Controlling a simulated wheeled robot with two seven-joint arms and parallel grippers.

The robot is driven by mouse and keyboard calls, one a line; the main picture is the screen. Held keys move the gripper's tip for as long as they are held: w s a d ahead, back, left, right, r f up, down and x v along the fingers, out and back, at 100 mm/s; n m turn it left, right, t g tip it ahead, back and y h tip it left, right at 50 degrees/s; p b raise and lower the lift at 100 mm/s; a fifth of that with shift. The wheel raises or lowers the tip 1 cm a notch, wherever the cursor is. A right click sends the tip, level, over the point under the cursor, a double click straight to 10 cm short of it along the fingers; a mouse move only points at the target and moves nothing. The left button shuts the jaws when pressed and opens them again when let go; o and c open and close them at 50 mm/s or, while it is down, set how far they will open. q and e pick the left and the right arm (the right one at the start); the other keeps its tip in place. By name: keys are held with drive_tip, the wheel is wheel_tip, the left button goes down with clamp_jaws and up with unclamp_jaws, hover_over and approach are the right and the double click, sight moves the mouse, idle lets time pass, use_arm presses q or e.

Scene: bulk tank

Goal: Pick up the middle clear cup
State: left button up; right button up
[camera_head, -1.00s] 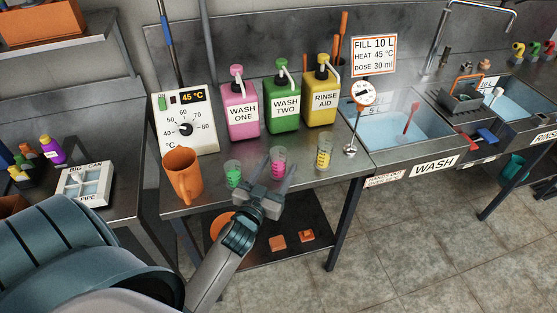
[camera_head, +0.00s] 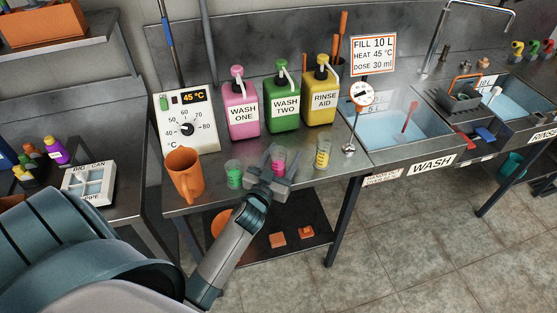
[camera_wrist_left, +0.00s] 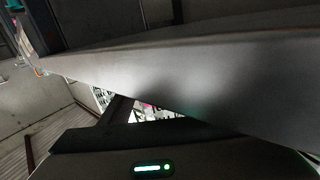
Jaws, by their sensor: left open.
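Three clear cups with coloured markings stand in a row near the front of the steel table. The middle clear cup (camera_head: 279,158) has pink markings; green (camera_head: 234,175) is to its left and yellow (camera_head: 323,152) to its right. My left gripper (camera_head: 283,154) is open, with one finger on each side of the middle cup in the head view. The gripper's body hides the cup's lower part. I cannot tell whether the fingers touch it. In the left wrist view a large grey surface blocks most of the scene. My right gripper is not in view.
An orange mug (camera_head: 184,174) stands left of the cups. Behind are pink (camera_head: 241,115), green (camera_head: 282,108) and yellow (camera_head: 320,101) pump bottles and a temperature box (camera_head: 187,128). A dial thermometer (camera_head: 362,95) stands at the right, before the wash sink (camera_head: 400,128).

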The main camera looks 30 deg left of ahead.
sight(282, 149)
use_arm(q)
drive_tip(key=shift+w, duration=0.15)
idle(0.3)
drive_tip(key=c, duration=1.2)
drive_tip(key=shift+r, duration=0.3)
drive_tip(key=shift+r, duration=1.5)
drive_tip(key=shift+d+r+b, duration=0.15)
drive_tip(key=shift+r+b, duration=0.15)
drive_tip(key=shift+b, duration=0.05)
drive_tip(key=shift+s+d+r+b, duration=0.35)
drive_tip(key=shift+s+d+r, duration=0.65)
drive_tip(key=shift+d, duration=0.65)
drive_tip(key=shift+s+d+r+b, duration=0.35)
drive_tip(key=shift+s+d+r, duration=0.4)
drive_tip(key=shift+d+r, duration=0.75)
drive_tip(key=shift+s+d+r+b, duration=0.35)
drive_tip(key=shift+s+d+r, duration=0.55)
drive_tip(key=shift+d, duration=0.95)
